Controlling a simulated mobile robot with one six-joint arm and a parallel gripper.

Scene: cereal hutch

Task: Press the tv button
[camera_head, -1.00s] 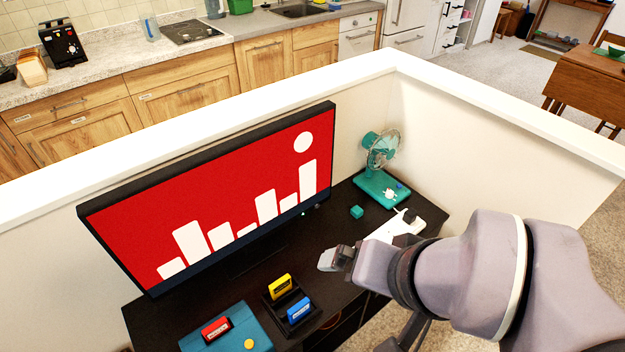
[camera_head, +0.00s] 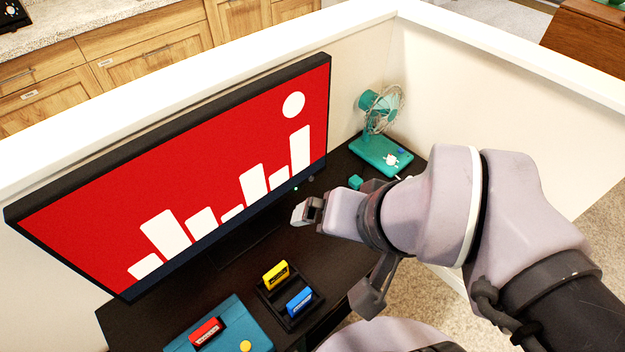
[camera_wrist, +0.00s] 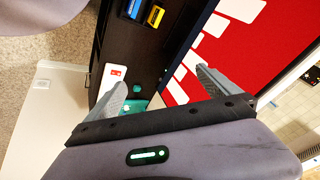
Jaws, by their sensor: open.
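The TV (camera_head: 190,180) stands on the dark desk, its screen lit red with white bars and a white circle. It also shows in the wrist view (camera_wrist: 240,62). A small light and a small round knob-like spot (camera_head: 310,179) show at the right end of its lower bezel; I cannot tell for sure which is the button. My gripper (camera_head: 301,212) is in front of the TV's lower right part, above the desk, apart from the screen. In the wrist view its two fingers (camera_wrist: 160,90) are spread wide with nothing between them.
A black tray (camera_head: 290,308) holds yellow and blue cartridges. A teal console (camera_head: 215,328) with a red cartridge sits at front left. A white wall (camera_head: 500,110) encloses the desk.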

